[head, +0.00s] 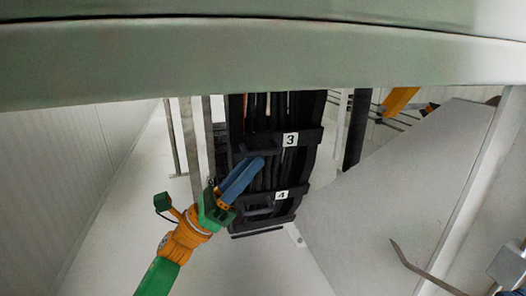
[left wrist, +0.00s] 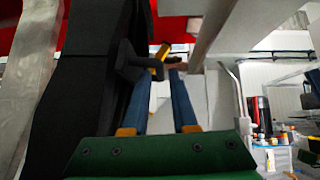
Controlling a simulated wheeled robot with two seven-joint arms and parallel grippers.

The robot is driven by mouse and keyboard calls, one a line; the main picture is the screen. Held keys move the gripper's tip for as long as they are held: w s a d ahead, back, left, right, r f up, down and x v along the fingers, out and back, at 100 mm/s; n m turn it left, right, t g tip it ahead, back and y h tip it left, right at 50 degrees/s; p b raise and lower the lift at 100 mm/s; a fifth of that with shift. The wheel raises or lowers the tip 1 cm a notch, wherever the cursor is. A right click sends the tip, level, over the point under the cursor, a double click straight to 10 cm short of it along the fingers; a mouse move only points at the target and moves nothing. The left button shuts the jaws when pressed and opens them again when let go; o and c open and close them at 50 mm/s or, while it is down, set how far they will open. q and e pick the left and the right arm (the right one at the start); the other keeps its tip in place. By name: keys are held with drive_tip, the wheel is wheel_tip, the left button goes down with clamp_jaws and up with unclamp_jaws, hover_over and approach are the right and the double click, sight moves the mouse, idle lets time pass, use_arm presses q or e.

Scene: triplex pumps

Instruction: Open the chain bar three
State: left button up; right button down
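The chain bar three (head: 262,145) is a dark bar across the black chain rack, beside a white label "3" (head: 290,140). My left gripper (head: 257,164) reaches up from below, with its blue fingers just under this bar; whether they touch it is unclear. In the left wrist view, the two blue fingers (left wrist: 162,74) stand apart with a gap between them. A dark handle-like part (left wrist: 128,62) is close to the left fingertip there. My right gripper is not seen.
A second dark bar (head: 258,210) with a label "4" (head: 281,195) is lower on the rack. A pale beam (head: 250,70) crosses the top of the head view. A grey panel (head: 400,190) stands to the right. Pale floor is clear at lower left.

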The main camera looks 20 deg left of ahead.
sight(263, 152)
use_arm(q)
drive_tip(key=x, duration=0.3)
drive_tip(key=shift+w+d+r, duration=0.15)
drive_tip(key=shift+d+r, duration=0.05)
drive_tip(key=shift+r, duration=0.05)
clamp_jaws()
idle(1.1)
